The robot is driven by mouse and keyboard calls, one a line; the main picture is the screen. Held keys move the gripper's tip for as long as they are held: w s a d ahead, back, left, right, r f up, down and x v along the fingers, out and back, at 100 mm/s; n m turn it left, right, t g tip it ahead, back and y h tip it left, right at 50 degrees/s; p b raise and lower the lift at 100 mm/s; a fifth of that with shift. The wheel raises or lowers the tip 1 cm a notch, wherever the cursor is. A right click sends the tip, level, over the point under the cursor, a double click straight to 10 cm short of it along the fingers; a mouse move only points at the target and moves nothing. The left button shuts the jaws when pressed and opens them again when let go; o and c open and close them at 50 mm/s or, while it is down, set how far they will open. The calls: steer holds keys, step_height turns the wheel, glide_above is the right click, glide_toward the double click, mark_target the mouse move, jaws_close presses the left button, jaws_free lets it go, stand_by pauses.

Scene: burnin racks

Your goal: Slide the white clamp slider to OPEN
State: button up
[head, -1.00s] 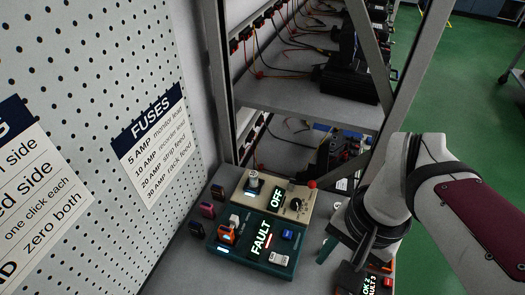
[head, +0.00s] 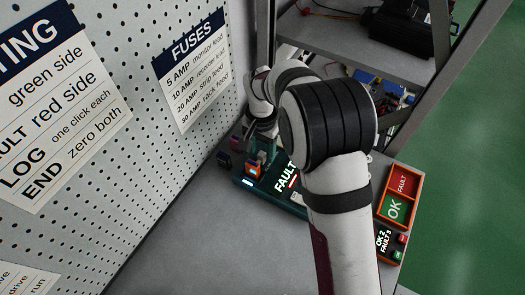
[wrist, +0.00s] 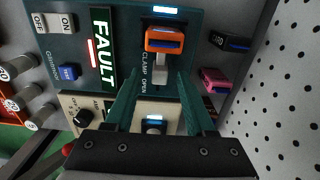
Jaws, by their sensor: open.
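The white clamp slider (wrist: 160,76) shows in the wrist view on a teal panel (wrist: 116,14), just below an orange-framed block (wrist: 165,40). The words CLAMP and OPEN run beside it, with OPEN on the side nearer my gripper. My gripper (wrist: 157,80) is open and empty. Its two teal fingers lie on either side of the slider in the picture; I cannot tell how far above the panel they are. In the head view my own arm hides the slider and much of the panel; the orange block (head: 252,170) still shows.
A FAULT display (wrist: 103,48), a blue button (wrist: 68,73) and an ON/OFF switch (wrist: 54,22) share the panel. A beige unit (wrist: 72,101) adjoins it. Pink (wrist: 213,80) and dark (wrist: 230,41) blocks stand beside it, near the pegboard wall (wrist: 290,90). An OK/FAULT tray (head: 383,219) stands right.

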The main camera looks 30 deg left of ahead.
steer(key=shift+f, duration=1.1)
jaws_close()
steer(key=shift+r, duration=0.1)
stand_by(0.5)
